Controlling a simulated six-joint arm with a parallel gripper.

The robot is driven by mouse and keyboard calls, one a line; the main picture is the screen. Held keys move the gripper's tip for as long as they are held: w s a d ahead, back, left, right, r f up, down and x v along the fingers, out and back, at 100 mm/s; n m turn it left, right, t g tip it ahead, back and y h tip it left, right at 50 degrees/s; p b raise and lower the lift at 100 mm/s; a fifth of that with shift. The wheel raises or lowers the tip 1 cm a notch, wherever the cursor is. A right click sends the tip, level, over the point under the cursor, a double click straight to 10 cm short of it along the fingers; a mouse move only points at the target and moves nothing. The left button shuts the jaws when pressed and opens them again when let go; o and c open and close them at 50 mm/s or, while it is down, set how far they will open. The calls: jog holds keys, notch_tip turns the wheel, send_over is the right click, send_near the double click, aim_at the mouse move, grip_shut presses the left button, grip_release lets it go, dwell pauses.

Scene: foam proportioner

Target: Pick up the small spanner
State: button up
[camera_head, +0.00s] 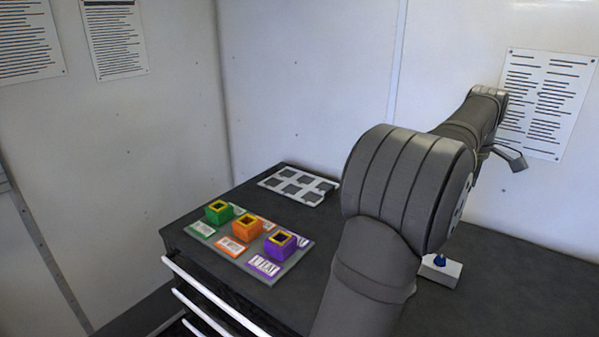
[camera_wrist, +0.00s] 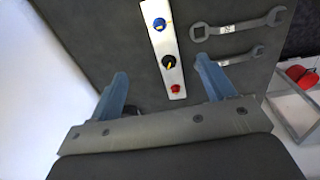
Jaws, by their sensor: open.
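Two grey spanners show in the wrist view. The larger spanner (camera_wrist: 238,26) lies at the upper right, with a small white label on its shank. The small spanner (camera_wrist: 238,60) lies just below it, also with a white label; its left end is partly hidden behind my right finger. My gripper (camera_wrist: 161,72) is open and empty, with its two blue fingers spread wide apart over the dark table top. I cannot tell how high it is above the table. Neither spanner can be made out in the head view, where my arm covers part of the table.
A white switch panel (camera_wrist: 161,40) with blue, black-yellow and red knobs lies left of the spanners. Red objects (camera_wrist: 300,75) sit by a light frame at the right. In the head view, green (camera_head: 219,213), orange (camera_head: 246,228) and purple (camera_head: 280,245) blocks stand on a mat.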

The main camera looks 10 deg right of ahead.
jog(key=c, duration=0.6)
jog(key=shift+c, duration=0.2)
jog(key=a+f+m, duration=0.2)
jog(key=a+m, duration=0.7)
jog(key=a, duration=0.2)
jog(key=a+f+m, duration=0.3)
jog(key=a+m, duration=0.5)
jog(key=a, duration=0.2)
jog(key=shift+g, duration=0.3)
jog(key=f, duration=1.1)
jog(key=shift+s+a+f, duration=0.2)
jog(key=shift+s+f, duration=0.05)
jog(key=shift+s, duration=0.1)
jog(key=shift+a+f, duration=0.15)
jog(key=shift+f, duration=1.2)
jog(key=shift+a+f, duration=0.15)
jog(key=shift+f, duration=1.15)
jog(key=shift+f, duration=0.25)
jog(key=shift+c, duration=0.2)
